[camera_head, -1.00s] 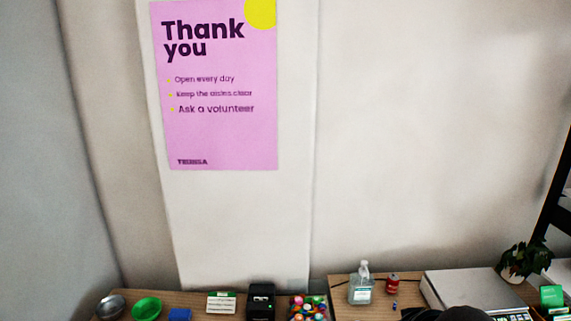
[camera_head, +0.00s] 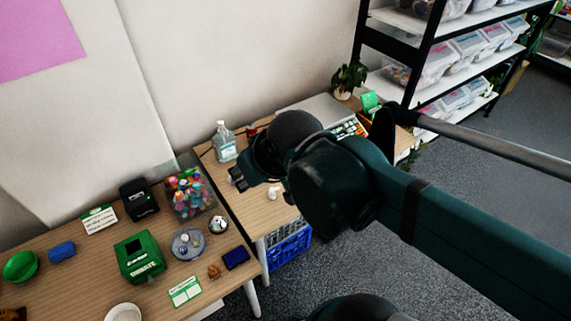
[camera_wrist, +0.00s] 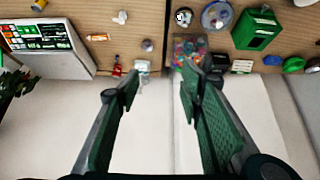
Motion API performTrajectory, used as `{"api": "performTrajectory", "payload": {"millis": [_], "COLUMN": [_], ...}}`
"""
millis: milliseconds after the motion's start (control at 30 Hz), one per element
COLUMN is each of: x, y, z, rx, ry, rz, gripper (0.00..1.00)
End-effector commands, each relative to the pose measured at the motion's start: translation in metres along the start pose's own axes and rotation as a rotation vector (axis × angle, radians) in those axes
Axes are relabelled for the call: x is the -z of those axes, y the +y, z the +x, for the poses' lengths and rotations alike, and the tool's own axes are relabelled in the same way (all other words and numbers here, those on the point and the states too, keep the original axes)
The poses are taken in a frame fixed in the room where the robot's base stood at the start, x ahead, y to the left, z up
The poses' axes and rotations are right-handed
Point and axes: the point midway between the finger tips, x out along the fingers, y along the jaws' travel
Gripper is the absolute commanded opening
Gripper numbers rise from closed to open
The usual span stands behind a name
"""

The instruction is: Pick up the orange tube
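A small orange tube (camera_wrist: 97,37) lies on the wooden counter in the wrist view, beside the scale and its keypad. I cannot make it out in the head view, where my arm covers part of that counter. My gripper (camera_wrist: 160,80) is open, with its two green fingers apart and nothing between them. The tube lies beyond the left finger's tip, up and to the left in the wrist view. In the head view my gripper (camera_head: 238,178) hangs over the right counter.
A sanitizer bottle (camera_head: 223,142) and a red can (camera_head: 251,131) stand at the back of the right counter, near the scale (camera_head: 312,107). A tub of colourful items (camera_head: 189,193) and a green box (camera_head: 139,257) are on the left counter. A plant (camera_head: 348,79) stands behind.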

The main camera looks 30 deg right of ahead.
Motion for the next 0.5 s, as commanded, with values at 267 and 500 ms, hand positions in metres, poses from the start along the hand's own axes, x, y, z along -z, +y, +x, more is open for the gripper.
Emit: {"api": "performTrajectory", "payload": {"millis": [267, 500], "x": [0.018, 0.039], "y": [0.012, 0.028], "z": [0.013, 0.032], "rx": [-0.011, -0.018], "ry": [-0.038, -0.089], "rz": [-0.094, -0.217], "gripper": [0.38, 0.38]}}
